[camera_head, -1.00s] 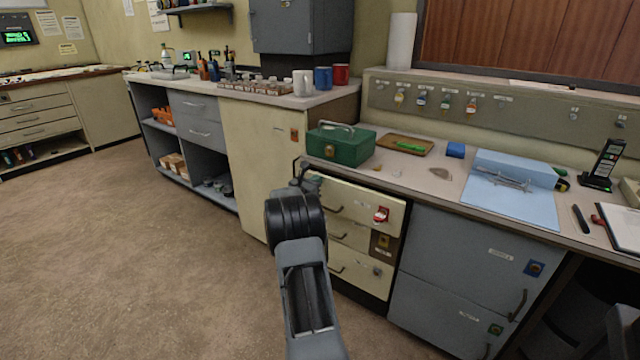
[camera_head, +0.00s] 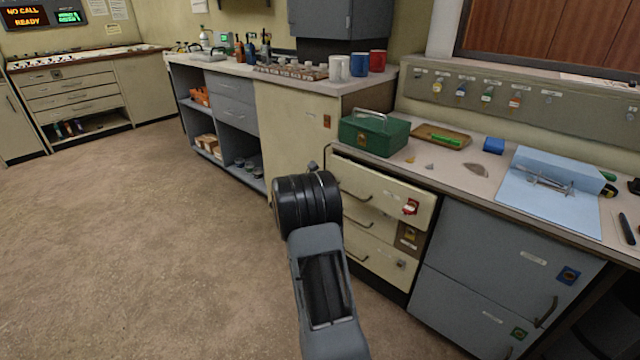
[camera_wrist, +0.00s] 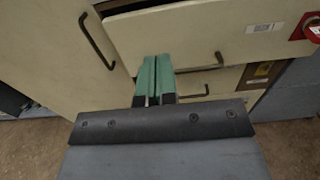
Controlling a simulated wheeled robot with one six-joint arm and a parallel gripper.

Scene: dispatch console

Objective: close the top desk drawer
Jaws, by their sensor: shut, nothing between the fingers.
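The top desk drawer (camera_head: 388,190) is the cream front with a red lock or tag at its right, under the countertop. In the wrist view the top drawer (camera_wrist: 200,38) stands a little out, with a dark gap at its upper left edge. My gripper (camera_wrist: 156,60) has green fingers shut together with nothing between them. The fingertips overlap the lower part of the drawer front in that view; I cannot tell whether they touch it. In the head view my own arm hides the fingers.
Two lower cream drawers (camera_head: 372,250) sit beneath it. A cream cupboard with a black handle (camera_wrist: 95,42) is to the left, and grey cabinet fronts (camera_head: 500,255) are to the right. A green box (camera_head: 374,135) stands on the countertop above. Open floor lies to the left.

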